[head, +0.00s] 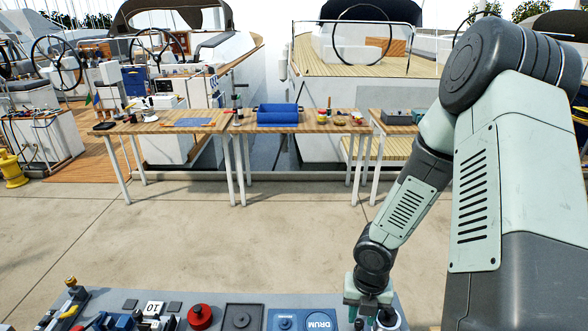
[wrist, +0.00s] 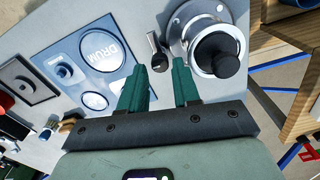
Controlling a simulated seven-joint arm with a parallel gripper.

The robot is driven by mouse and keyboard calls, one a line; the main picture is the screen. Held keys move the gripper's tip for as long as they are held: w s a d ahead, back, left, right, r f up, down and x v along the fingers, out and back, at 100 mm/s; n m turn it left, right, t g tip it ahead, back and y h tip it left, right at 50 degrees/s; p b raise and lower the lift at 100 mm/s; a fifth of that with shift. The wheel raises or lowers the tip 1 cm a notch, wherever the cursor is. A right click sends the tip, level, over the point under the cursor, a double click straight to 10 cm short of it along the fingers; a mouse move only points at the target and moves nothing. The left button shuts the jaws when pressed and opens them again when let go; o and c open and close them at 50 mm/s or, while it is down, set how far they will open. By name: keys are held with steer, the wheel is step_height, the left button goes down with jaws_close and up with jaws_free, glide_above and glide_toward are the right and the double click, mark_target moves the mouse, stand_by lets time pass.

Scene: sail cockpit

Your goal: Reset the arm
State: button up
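My gripper (head: 368,303) is low at the right end of a grey control panel (head: 222,300) in the head view. In the wrist view its two green fingers (wrist: 159,78) are apart, with nothing held between them. A small black lever (wrist: 158,58) shows just beyond the fingertips; I cannot tell whether they touch it. A round metal fitting with a black knob (wrist: 216,54) is right of the fingers. A blue plate marked DRUM (wrist: 97,60) is to their left. My arm comes down from the right in the head view.
The panel also carries a red button (head: 200,316), a grey square plate (head: 242,317) and several small parts at its left end. Wooden tables (head: 165,123) with a blue roll (head: 278,114) stand farther back, before the boats. The concrete floor (head: 240,230) between is clear.

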steer(key=shift+r, duration=1.4)
